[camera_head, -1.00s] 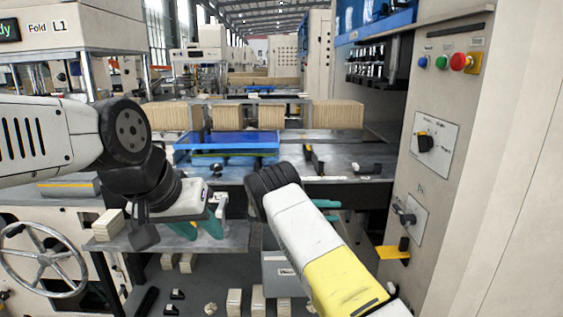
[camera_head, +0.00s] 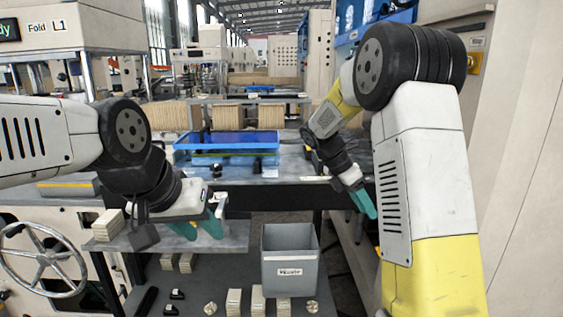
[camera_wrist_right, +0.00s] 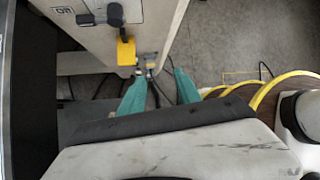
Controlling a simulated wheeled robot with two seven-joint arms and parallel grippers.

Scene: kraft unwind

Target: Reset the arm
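My right arm is raised and folded at the right of the head view, its elbow high in front of the machine. Its gripper (camera_head: 364,203) points down and right, with teal fingers, between the table and the machine. In the right wrist view the two fingers (camera_wrist_right: 158,92) stand apart with nothing held between them; the floor and machine base show beyond. My left gripper (camera_head: 203,230) hangs at the left over the low shelf, its teal fingers spread and no object visible between them.
A grey labelled bin (camera_head: 290,262) stands below the table. A blue tray (camera_head: 228,141) lies on the table. The machine cabinet (camera_head: 514,180) is close on the right. A yellow bracket (camera_wrist_right: 126,50) and yellow hoses (camera_wrist_right: 262,92) show near the right gripper. A handwheel (camera_head: 42,262) is at left.

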